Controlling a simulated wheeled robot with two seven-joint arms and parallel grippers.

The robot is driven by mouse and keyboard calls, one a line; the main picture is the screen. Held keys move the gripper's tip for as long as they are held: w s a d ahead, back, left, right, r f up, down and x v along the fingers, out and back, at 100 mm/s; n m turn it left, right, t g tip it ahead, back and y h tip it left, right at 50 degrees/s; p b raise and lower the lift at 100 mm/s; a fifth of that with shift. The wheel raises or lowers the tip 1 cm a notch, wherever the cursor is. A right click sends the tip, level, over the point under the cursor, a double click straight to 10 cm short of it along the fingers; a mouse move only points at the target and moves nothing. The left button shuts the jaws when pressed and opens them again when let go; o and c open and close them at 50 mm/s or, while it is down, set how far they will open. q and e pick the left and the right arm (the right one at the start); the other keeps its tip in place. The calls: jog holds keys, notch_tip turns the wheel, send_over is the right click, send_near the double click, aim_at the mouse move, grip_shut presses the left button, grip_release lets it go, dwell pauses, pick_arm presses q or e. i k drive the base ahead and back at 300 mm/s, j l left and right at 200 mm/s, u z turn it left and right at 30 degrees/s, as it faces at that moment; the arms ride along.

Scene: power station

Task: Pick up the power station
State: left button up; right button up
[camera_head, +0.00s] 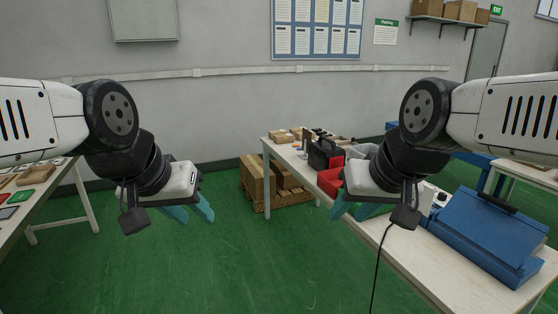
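A black box with red parts and a top handle (325,154), which looks like the power station, stands on the white table (442,262) right of centre. My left gripper (190,212) hangs over the green floor, well to the left of that table. Its teal fingers are apart and nothing shows between them. My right gripper (354,211) is in front of the table's near left edge, nearer to me than the black box. Its teal fingers are apart and empty. My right wrist hides part of the table behind it.
A red bin (329,181) sits just in front of the black box. A blue case (484,236) lies on the table's near right. Cartons (257,178) stand on a pallet at the back. Another table (38,205) is at the left. The floor between is clear.

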aim_at(326, 155)
jog(key=i+u, duration=0.2)
jog(key=i, duration=1.05)
jog(key=i+z, duration=0.4)
jog(key=i+j+z, duration=0.1)
jog(key=i+z, duration=0.2)
jog(key=z, duration=0.15)
jog(key=i+z, duration=0.2)
jog(key=z, duration=0.15)
jog(key=i+z, duration=0.45)
jog(key=z, duration=0.2)
